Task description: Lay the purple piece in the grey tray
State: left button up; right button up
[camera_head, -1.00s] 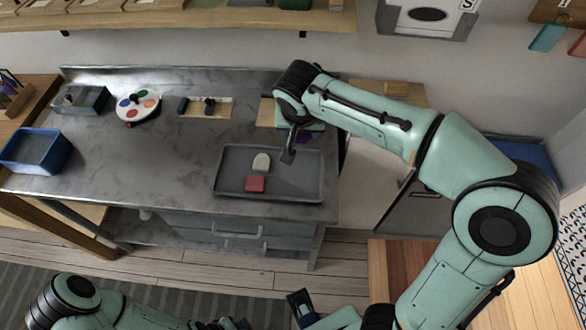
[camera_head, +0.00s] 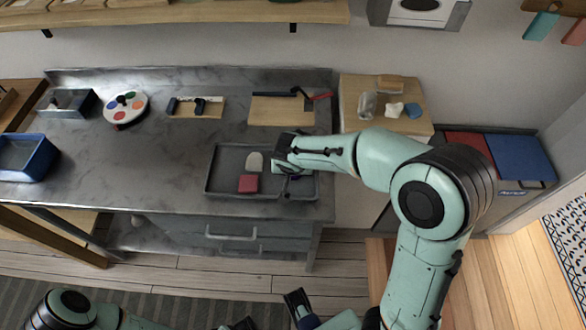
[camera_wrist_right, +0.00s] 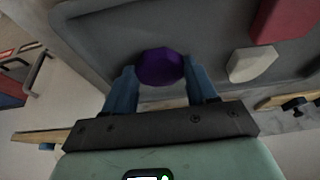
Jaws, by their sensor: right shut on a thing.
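The purple piece (camera_wrist_right: 160,67) is between the blue fingers of my right gripper (camera_wrist_right: 161,85) in the right wrist view. The gripper is shut on it. In the head view my right gripper (camera_head: 290,172) is over the right part of the grey tray (camera_head: 225,156), and it hides the purple piece there. The tray's floor (camera_wrist_right: 120,30) shows behind the piece; whether the piece touches it I cannot tell. My left arm (camera_head: 70,308) is low at the bottom left, and its gripper's state is unclear.
A red piece (camera_head: 248,184) and a pale piece (camera_head: 255,162) lie in the tray, left of my right gripper. A wooden board (camera_head: 280,110) with dark and red tools lies behind the tray. A blue bin (camera_head: 25,155) and a paint palette (camera_head: 125,107) stand further left.

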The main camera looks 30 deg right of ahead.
jog(key=shift+f, duration=0.15)
jog(key=o, duration=1.1)
jog(key=shift+a+r, duration=0.1)
jog(key=shift+r, duration=0.35)
jog(key=p+v, duration=0.1)
jog(key=v, duration=1)
jog(key=shift+s+r+p, duration=0.1)
jog(key=shift+r+p, duration=0.1)
jog(key=shift+p, duration=0.1)
